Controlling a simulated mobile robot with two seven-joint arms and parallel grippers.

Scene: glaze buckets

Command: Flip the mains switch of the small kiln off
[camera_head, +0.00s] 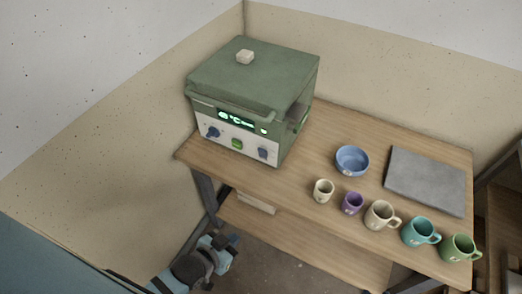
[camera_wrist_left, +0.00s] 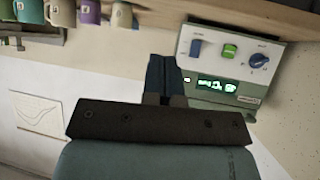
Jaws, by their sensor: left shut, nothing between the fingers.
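The small green kiln (camera_head: 252,75) stands on the table's left end, its lid down. Its pale front panel (camera_head: 226,134) has a lit green display (camera_head: 236,119). Below the display are a blue knob (camera_head: 213,132), a green switch (camera_head: 237,144) and another blue control (camera_head: 263,153). The wrist view shows them inverted: the blue knob (camera_wrist_left: 260,60), the green switch (camera_wrist_left: 229,51) and a blue lever-like control (camera_wrist_left: 195,48). Labels are too small to read. My left gripper (camera_head: 232,240) is low, in front of and below the panel, apart from it. Its fingers (camera_wrist_left: 164,68) are shut and empty.
The wooden table (camera_head: 310,170) holds a blue bowl (camera_head: 352,160), a grey slab (camera_head: 426,181) and several cups and mugs (camera_head: 381,215) to the right. A lower shelf (camera_head: 300,232) lies beneath. Walls stand behind and left. The space before the panel is clear.

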